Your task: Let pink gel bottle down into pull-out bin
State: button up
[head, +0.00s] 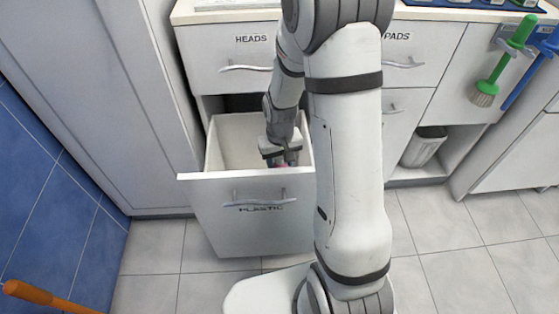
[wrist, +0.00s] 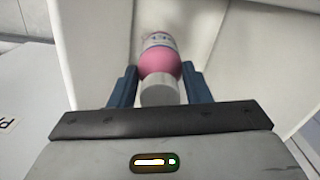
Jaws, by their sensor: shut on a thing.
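The pull-out bin (head: 247,186) is a white drawer labelled PLASTIC, pulled open below the HEADS drawer in the head view. My gripper (head: 284,160) reaches down inside it, close behind the front panel. In the wrist view my gripper (wrist: 155,88) is shut on the pink gel bottle (wrist: 158,62), with its white cap end between the two blue fingers. The bottle points away from the gripper, down into the bin, whose pale walls (wrist: 93,45) surround it. In the head view the bottle is mostly hidden by the fingers and front panel. I cannot tell whether it touches the bin floor.
The HEADS drawer (head: 232,60) and the counter (head: 225,14) are above the bin. A tall grey cabinet (head: 100,100) stands at left. A small grey basket (head: 424,148) sits in an open shelf at right. Green (head: 505,60) and blue brushes hang at far right. An orange handle (head: 40,296) is at lower left.

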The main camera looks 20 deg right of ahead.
jog(key=o, duration=1)
jog(key=shift+o, duration=0.2)
notch_tip(320, 180, up, 8)
jog(key=p, duration=0.3)
jog(key=shift+r, duration=0.1)
jog(key=s+r+t+p, duration=0.1)
jog(key=s+r+p, duration=0.4)
jog(key=r+p, duration=0.4)
jog(key=s+r+p, duration=0.5)
jog(key=r+p, duration=0.4)
jog(key=r, duration=1.1)
jog(key=s+r+t+p, duration=0.1)
jog(key=s+r+p, duration=0.5)
jog(key=r, duration=0.9)
jog(key=p, duration=0.3)
jog(key=shift+m+t+p, duration=0.3)
jog(key=shift+m+p, duration=0.1)
jog(key=shift+f, duration=0.1)
jog(key=shift+c, duration=0.4)
